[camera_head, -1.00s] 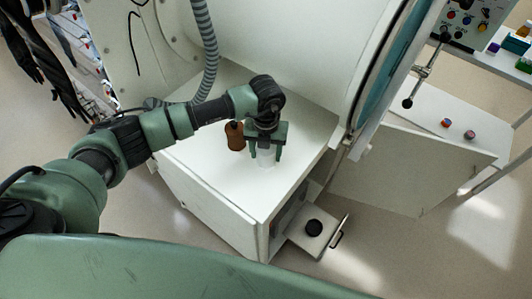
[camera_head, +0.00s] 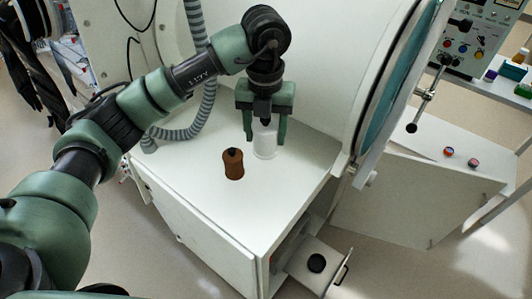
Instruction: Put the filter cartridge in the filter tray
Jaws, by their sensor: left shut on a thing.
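My left gripper (camera_head: 265,128) points down over the white cabinet top, with its fingers either side of a pale, translucent cylinder (camera_head: 265,143). It is shut on this cylinder, which looks upright and raised above the surface; its upper part is partly hidden by the gripper. I take it to be the filter cartridge, but no label can be read. A pulled-out white tray (camera_head: 300,262) with a dark handle sits low at the cabinet's right side. It holds a flat black round piece (camera_head: 316,263) and looks like the filter tray. My right gripper is not in view.
A brown bottle (camera_head: 233,165) with a black cap stands on the cabinet top (camera_head: 200,190), left of the cylinder. A grey ribbed hose (camera_head: 203,105) is behind. The open round door (camera_head: 385,90) stands at the right. The front part of the top is clear.

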